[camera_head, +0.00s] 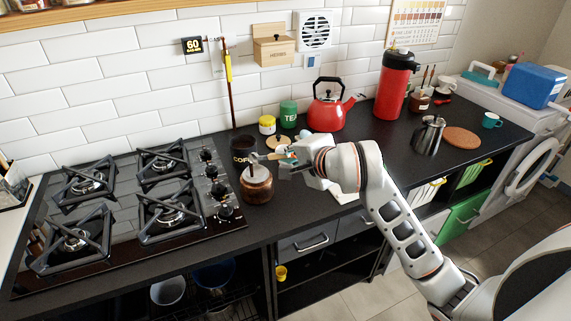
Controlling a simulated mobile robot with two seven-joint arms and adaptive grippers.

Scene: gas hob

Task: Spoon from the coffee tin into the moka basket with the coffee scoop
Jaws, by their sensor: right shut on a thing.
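My right gripper (289,157) reaches in from the right over the counter and is shut on the coffee scoop (263,158). The scoop points left, its end above a round brown pot (257,187) and beside the coffee tin. The dark coffee tin (242,146), lettered "COF", stands behind the pot, partly covered. I cannot make out the moka basket for certain. A steel moka-like pot (430,134) stands further right. What the scoop holds is too small to tell. My left gripper is not in view.
The gas hob (226,225) with iron grates lies left of the pot. A red kettle (327,110), a green tea tin (288,114), a yellow-and-white tin (267,125) and a red flask (394,86) stand behind. A cork mat (462,137) lies at right.

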